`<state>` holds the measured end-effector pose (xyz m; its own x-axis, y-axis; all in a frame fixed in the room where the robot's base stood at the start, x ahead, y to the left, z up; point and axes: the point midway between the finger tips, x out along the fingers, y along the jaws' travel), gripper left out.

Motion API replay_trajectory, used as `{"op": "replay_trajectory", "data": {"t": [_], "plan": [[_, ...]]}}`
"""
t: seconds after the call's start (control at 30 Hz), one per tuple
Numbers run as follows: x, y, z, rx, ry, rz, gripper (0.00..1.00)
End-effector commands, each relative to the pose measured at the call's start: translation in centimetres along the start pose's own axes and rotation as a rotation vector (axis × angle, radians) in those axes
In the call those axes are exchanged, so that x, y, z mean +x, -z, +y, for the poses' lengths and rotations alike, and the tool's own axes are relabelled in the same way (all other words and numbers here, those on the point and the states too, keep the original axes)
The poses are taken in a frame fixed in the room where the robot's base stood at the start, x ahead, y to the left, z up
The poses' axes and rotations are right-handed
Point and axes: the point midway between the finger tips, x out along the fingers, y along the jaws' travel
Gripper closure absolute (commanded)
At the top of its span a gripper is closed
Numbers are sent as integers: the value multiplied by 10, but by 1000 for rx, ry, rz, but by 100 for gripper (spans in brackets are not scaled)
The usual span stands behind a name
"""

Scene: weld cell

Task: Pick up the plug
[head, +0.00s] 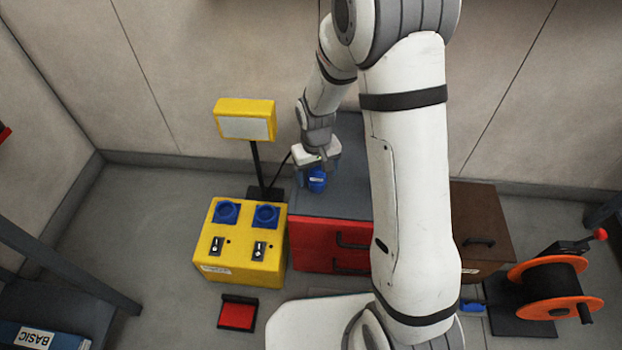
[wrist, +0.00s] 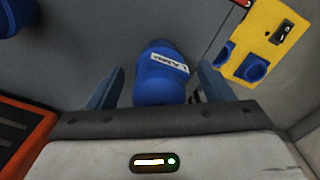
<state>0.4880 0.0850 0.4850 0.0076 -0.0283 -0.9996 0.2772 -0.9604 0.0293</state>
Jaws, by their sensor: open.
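The plug (head: 316,182) is a blue rounded body on the grey top of the red-drawered cabinet (head: 330,204). In the wrist view the plug (wrist: 158,85) shows a white label and lies between the two fingers of my gripper (wrist: 160,92). The plug's lower end is hidden in the wrist view by the gripper body.
A yellow box (head: 245,262) with two blue sockets and switches stands left of the cabinet, with a yellow sign on a post (head: 245,120) behind. A brown cabinet (head: 480,222) and an orange cable reel (head: 550,287) stand right. A dark blue thing (wrist: 15,15) shows top left in the wrist view.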

Motion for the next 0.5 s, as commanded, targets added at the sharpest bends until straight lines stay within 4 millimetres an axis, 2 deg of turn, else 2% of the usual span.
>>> {"op": "replay_trajectory", "data": {"t": [0.13,0.5], "plan": [[-1,0,0,1,0,0,26],[-1,0,1,1,0,0,56]]}}
